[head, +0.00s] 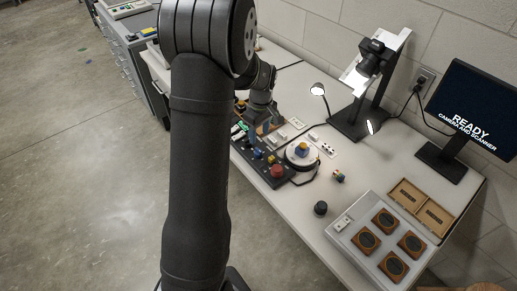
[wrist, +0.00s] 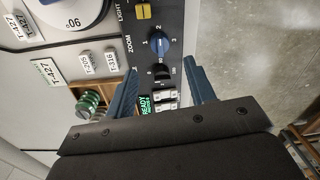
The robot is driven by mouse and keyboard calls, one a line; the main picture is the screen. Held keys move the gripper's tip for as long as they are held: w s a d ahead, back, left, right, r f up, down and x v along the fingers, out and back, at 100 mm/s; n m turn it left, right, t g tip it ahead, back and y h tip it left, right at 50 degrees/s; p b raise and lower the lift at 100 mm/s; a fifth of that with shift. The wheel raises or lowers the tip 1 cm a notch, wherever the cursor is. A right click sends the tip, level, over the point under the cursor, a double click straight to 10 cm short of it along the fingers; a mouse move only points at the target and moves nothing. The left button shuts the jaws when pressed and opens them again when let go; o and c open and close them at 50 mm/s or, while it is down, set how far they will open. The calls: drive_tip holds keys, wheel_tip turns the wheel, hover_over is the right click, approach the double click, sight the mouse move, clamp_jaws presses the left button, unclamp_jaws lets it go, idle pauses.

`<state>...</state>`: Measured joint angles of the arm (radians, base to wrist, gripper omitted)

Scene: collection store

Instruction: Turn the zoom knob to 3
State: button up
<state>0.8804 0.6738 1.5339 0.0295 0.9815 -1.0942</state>
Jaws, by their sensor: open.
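The zoom knob (wrist: 160,44) is a blue knob on a dark control panel (wrist: 176,12), beside the printed word ZOOM, with the numerals 1, 2 and 3 around it. Which numeral it points to is too small to tell surely. My gripper (wrist: 160,68) shows in the wrist view as two blue fingers, open and empty, spread to either side of the panel's middle strip. The knob lies just beyond the fingertips, and nothing shows touching it. In the head view the panel stands on the table with a red button (head: 277,170), and my arm hides part of it.
A round turntable (head: 289,160) stands right of the panel. A copy stand (head: 350,124), a monitor (head: 470,105) and a grey tray (head: 352,236) stand farther right.

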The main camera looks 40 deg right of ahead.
sight(258, 149)
drive_tip(key=f, duration=0.8)
drive_tip(key=shift+a+f, duration=0.15)
drive_tip(key=shift+a, duration=0.05)
drive_tip(key=c, duration=1)
